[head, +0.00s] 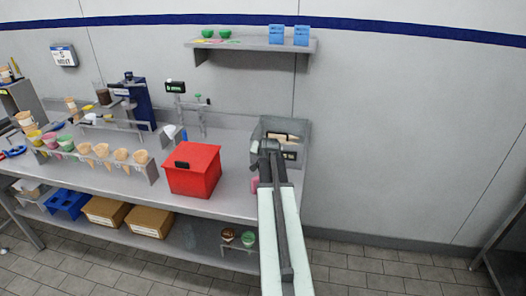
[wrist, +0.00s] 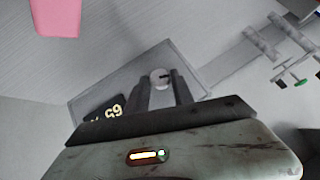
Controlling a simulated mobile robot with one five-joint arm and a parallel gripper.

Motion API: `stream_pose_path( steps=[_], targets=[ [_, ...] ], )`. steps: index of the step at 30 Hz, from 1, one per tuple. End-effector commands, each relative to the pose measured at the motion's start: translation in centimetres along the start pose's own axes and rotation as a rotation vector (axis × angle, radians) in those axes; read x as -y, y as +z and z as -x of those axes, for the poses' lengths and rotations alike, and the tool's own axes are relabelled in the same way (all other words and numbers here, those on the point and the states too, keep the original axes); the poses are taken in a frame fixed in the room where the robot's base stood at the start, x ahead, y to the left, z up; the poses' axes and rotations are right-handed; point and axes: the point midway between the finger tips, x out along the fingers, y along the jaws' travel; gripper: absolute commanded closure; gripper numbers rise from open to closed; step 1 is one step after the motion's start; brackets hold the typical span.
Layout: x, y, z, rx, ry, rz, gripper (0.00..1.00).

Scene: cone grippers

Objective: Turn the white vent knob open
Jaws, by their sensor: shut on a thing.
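The white vent knob (wrist: 161,76) is a small round knob with a dark mark, on a grey panel (wrist: 100,82) in the wrist view. My gripper (wrist: 161,88) reaches to it with one finger on each side and is shut on it. Part of the knob is hidden by the fingers. In the head view my gripper (head: 266,149) is at the grey box (head: 297,127) on the right end of the counter, and the knob is hidden there.
A black display (wrist: 104,112) with light digits is beside the knob. A red box (head: 193,170) stands on the counter to the left, and a pink object (head: 255,185) is near my arm. A shelf (head: 250,44) with blue boxes and green bowls hangs above.

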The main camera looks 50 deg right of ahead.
Motion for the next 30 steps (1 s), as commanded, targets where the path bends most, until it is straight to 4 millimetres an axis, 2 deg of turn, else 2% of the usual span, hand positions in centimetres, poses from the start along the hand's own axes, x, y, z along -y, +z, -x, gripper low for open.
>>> stream_pose_path(
  steps=[15, 30],
  targets=[
    [0.41, 0.15, -0.1, 0.005, 0.237, 0.233, 1.0],
    [0.54, 0.29, -0.02, 0.008, 0.279, 0.275, 1.0]
  ],
)
